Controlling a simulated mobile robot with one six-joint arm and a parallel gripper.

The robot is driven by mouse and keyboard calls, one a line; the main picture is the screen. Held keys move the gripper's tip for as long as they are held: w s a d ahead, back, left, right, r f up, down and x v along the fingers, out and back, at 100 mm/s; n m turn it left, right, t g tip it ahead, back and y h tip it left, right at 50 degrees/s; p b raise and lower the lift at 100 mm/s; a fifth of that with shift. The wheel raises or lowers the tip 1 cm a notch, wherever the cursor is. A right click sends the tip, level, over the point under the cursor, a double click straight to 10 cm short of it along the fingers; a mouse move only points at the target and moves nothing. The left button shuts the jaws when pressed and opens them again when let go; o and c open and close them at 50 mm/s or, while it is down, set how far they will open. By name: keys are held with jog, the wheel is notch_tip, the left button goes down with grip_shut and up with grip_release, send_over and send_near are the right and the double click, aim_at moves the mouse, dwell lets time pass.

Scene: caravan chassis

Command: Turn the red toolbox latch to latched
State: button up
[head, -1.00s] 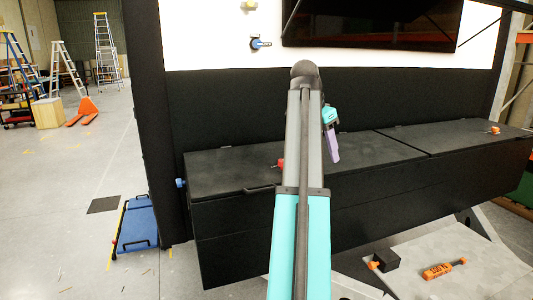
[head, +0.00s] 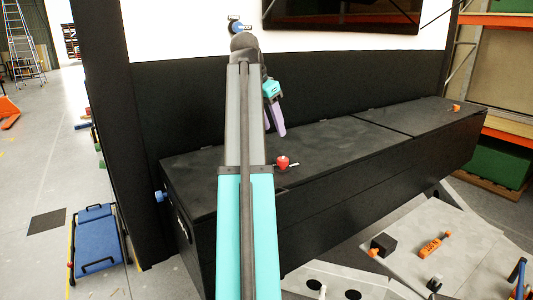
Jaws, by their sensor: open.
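The red toolbox latch (head: 283,162) is a small red knob with a short light-coloured bar. It sits on the front part of the black toolbox lid (head: 335,143), just right of my arm in the head view. My gripper (head: 274,126) has a teal body and purple fingers pointing down. It hangs open and empty, above and behind the red latch in the picture, apart from it. The latch's exact turn angle is too small to tell. My arm covers part of the lid left of the latch.
A blue latch (head: 160,196) is on the box's left end and an orange latch (head: 456,108) on the far right lid. A grey table (head: 425,225) at lower right holds an orange tool (head: 433,245). A blue trolley (head: 97,240) stands at left.

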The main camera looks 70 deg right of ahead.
aim_at(283, 159)
jog(key=shift+w, duration=0.45)
jog(key=shift+b+x, duration=4.2)
jog(key=shift+x, duration=2.65)
jog(key=c, duration=1.1)
jog(key=shift+o, duration=0.2)
